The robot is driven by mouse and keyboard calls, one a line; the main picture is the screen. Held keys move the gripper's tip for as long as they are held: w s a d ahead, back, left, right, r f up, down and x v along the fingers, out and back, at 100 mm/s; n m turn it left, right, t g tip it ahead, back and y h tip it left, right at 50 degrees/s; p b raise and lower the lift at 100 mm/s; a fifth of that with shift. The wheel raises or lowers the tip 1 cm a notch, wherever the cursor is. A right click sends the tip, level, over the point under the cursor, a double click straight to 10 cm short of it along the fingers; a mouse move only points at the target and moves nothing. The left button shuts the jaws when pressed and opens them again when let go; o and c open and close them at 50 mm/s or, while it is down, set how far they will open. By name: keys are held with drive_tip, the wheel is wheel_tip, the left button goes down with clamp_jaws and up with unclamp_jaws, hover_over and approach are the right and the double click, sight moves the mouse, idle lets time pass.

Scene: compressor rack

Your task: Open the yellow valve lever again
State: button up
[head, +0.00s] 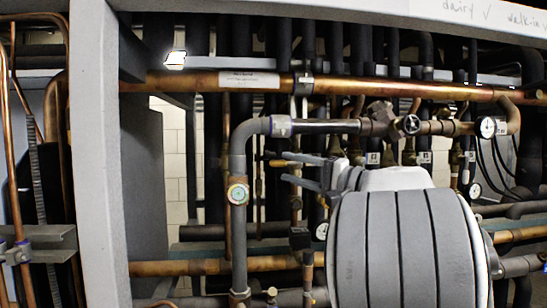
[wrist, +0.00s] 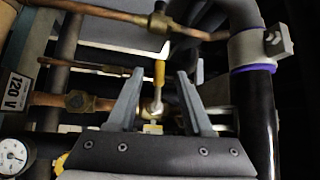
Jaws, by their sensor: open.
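The yellow valve lever (wrist: 160,74) shows in the wrist view, pointing up in the picture from a brass valve body (wrist: 153,107). My gripper (wrist: 160,76) is open, with one grey finger on each side of the lever and a visible gap to both. Nothing is held. In the head view my gripper (head: 284,170) reaches left from the big grey wrist, among the pipes. A small yellow piece (head: 278,163) by the upper finger looks like the lever. The valve body is hard to make out there.
A grey vertical pipe (head: 239,215) with a round gauge stands left of my gripper. A copper pipe (head: 200,82) runs across above. In the wrist view a dark pipe with a purple-ringed collar (wrist: 254,55) stands close on the right, and a gauge (wrist: 14,155) is lower left.

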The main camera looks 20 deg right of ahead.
sight(278, 164)
drive_tip(key=p+x, duration=0.1)
drive_tip(key=x, duration=0.4)
drive_tip(key=shift+w+a, duration=0.1)
drive_tip(key=shift+w, duration=0.15)
clamp_jaws()
idle(1.2)
